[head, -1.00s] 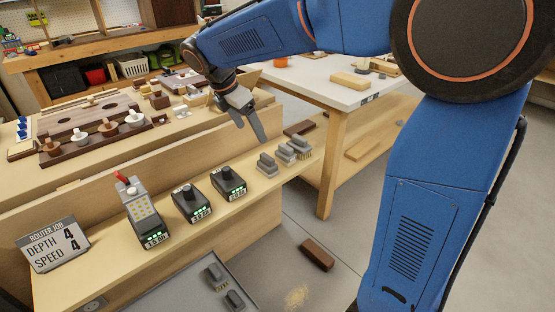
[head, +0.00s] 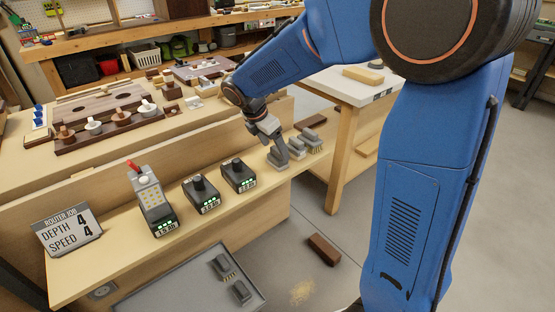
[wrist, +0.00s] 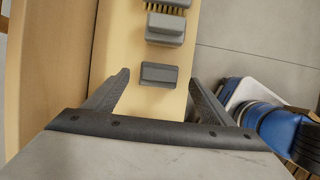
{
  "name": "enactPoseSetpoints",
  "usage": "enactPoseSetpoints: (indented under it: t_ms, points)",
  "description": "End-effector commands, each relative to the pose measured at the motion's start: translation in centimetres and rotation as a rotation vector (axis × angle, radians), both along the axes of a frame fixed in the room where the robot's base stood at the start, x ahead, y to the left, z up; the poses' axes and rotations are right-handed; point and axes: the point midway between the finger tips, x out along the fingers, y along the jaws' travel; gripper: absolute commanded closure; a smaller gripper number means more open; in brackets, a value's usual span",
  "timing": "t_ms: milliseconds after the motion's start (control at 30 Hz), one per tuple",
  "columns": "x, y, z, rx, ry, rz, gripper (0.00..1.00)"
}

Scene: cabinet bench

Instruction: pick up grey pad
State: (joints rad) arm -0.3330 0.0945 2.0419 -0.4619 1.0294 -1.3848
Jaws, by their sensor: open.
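A small grey pad (wrist: 160,74) with a raised grip lies on the narrow wooden ledge, between my two fingers in the wrist view. It is the nearest of a row of grey blocks, and in the head view my fingers partly cover it. My gripper (wrist: 160,80) is open, with one finger on each side of the pad and no visible contact. In the head view my gripper (head: 279,153) is low over the near end of the row. Whether the fingertips reach down beside the pad is hard to tell.
A similar grey block (wrist: 165,29) and a yellow-bristled brush (wrist: 166,3) stand close beyond the pad.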

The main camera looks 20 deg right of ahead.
Motion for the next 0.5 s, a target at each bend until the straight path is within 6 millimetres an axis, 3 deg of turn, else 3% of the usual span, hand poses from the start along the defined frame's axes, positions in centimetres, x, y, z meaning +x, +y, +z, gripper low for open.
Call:
enactPoseSetpoints:
  t_ms: [233,500]
  points:
    - [0.6,-1.3,-3.1,-0.001,0.002,-0.002,0.23]
    - [0.8,-1.6,-4.1,0.000,0.000,0.000,0.23]
